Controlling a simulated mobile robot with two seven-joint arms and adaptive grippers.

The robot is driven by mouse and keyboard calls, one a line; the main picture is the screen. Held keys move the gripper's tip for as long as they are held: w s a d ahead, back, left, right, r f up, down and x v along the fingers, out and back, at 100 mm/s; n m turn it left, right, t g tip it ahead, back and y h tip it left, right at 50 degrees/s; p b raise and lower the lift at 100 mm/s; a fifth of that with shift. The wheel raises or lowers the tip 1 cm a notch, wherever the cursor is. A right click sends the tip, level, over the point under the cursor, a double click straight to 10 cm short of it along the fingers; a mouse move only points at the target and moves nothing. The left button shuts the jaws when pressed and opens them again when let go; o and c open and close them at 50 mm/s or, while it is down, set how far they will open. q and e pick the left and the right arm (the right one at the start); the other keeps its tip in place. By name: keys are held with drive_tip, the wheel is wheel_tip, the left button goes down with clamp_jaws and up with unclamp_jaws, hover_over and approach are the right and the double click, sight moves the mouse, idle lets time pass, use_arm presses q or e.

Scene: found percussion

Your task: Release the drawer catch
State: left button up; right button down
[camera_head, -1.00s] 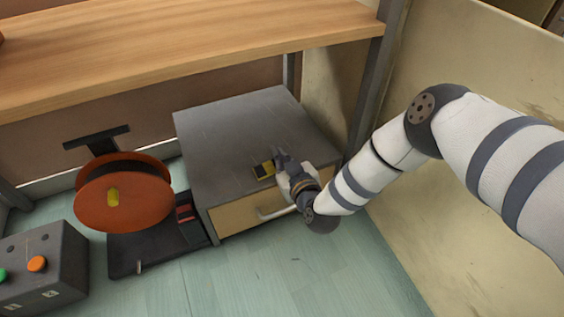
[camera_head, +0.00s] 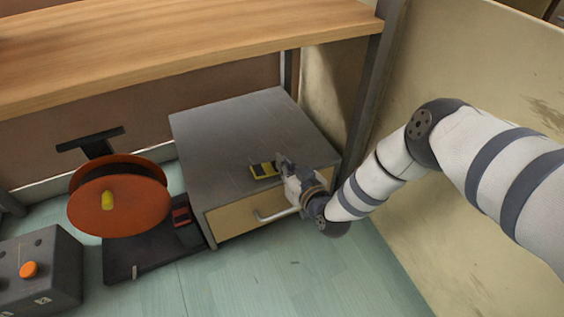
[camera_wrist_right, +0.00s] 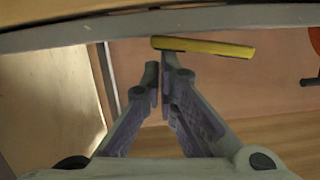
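The drawer unit (camera_head: 225,135) is a grey box with a wooden drawer front (camera_head: 235,219) and a pale bar handle (camera_head: 275,214). The drawer looks closed. A yellow and black catch (camera_head: 262,170) sits on top near the front edge. My right gripper (camera_head: 281,160) is just right of the catch, low over the top; I cannot tell if it touches. In the right wrist view its fingers (camera_wrist_right: 163,75) are together with nothing visible between them. A yellow bar (camera_wrist_right: 203,47), likely the catch, lies just beyond the fingertips. My left gripper is out of view.
A wooden bench top (camera_head: 180,50) spans above and behind the drawer unit. An orange reel (camera_head: 120,205) on a dark base stands to the left, with a grey button box (camera_head: 40,270) in front. A pale wall panel (camera_head: 450,190) stands at right. The floor in front is clear.

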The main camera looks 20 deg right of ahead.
drive_tip(key=shift+s+d+f, duration=0.1)
drive_tip(key=shift+s+f, duration=0.1)
drive_tip(key=shift+f, duration=0.05)
